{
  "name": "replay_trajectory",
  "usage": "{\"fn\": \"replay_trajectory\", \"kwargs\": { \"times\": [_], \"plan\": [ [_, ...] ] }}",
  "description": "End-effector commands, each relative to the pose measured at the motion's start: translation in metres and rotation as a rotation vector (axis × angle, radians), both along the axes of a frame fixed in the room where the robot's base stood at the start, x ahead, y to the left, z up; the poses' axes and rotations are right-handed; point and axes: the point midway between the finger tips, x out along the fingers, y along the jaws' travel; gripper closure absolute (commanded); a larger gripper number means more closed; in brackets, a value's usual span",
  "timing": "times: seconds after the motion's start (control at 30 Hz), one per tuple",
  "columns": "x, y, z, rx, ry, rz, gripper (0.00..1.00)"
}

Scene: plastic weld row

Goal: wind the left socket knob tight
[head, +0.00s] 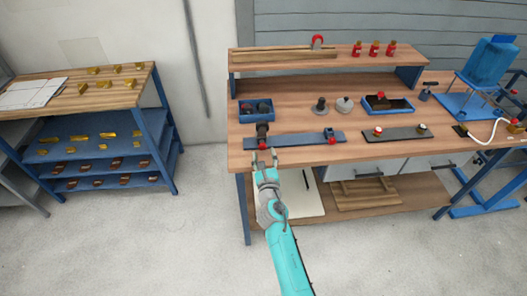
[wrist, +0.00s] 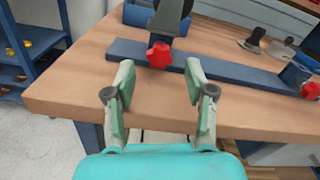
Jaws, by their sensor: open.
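A red star-shaped knob (wrist: 159,56) sits on the front of the left socket, at the left end of a dark blue bar (wrist: 225,71) on the bench. A dark grey upright piece (wrist: 171,16) stands in that socket. In the head view the left knob (head: 262,147) is small, just beyond my fingertips. A second red knob (wrist: 309,90) is at the right socket of the bar.
The wooden bench (head: 300,155) has a blue bin (head: 247,113) behind the bar. A shelf rack (head: 160,110) stands at the left. The floor (head: 150,250) before the bench is clear.

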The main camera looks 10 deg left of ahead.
Motion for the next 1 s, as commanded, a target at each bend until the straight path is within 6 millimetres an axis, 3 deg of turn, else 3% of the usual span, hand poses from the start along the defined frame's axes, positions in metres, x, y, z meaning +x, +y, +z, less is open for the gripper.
{"fn": "replay_trajectory", "kwargs": {
  "times": [0.23,0.6,0.63,0.83,1.0],
  "plan": [
    [0.022,0.006,0.0,0.0,0.0,0.0,0.45],
    [0.026,0.007,0.0,0.001,0.0,0.0,0.45],
    [0.026,0.007,0.0,0.001,0.0,0.0,0.48],
    [0.026,0.007,0.0,0.001,0.0,0.0,0.98],
    [0.025,0.007,0.0,0.003,0.001,0.0,1.0]
  ]
}}
